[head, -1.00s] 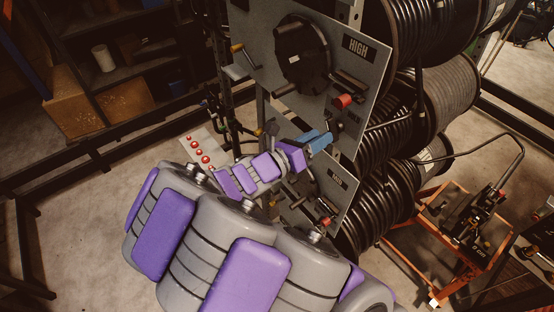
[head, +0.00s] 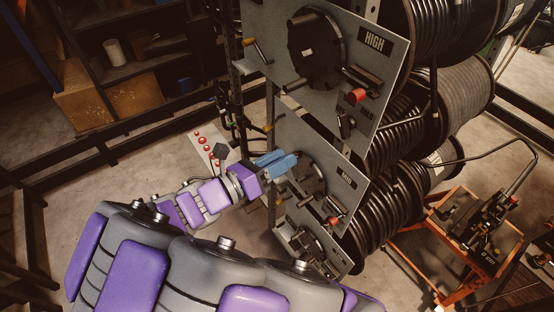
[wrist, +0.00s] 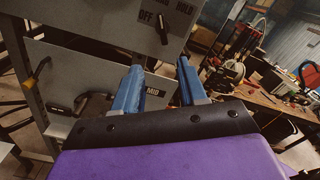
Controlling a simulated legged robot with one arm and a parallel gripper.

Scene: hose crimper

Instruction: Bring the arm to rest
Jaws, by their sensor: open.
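My gripper (head: 277,163) has two blue fingers at the end of my purple and grey arm. In the head view it is in front of the grey panel marked MID (head: 322,170), near that panel's left edge. In the wrist view the blue fingers (wrist: 160,85) stand apart with nothing between them. The upper grey panel marked HIGH (head: 355,85) is above and to the right of my gripper. In the wrist view a black switch knob (wrist: 164,28) by the OFF and HOLD labels is beyond the fingers.
Hose reels (head: 455,95) are stacked behind the panels. A control plate with red buttons (head: 206,148) is left of my gripper. An orange cart (head: 420,245) stands at the right. A shelf with boxes (head: 85,105) is at the back left. A cluttered workbench (wrist: 255,98) shows in the wrist view.

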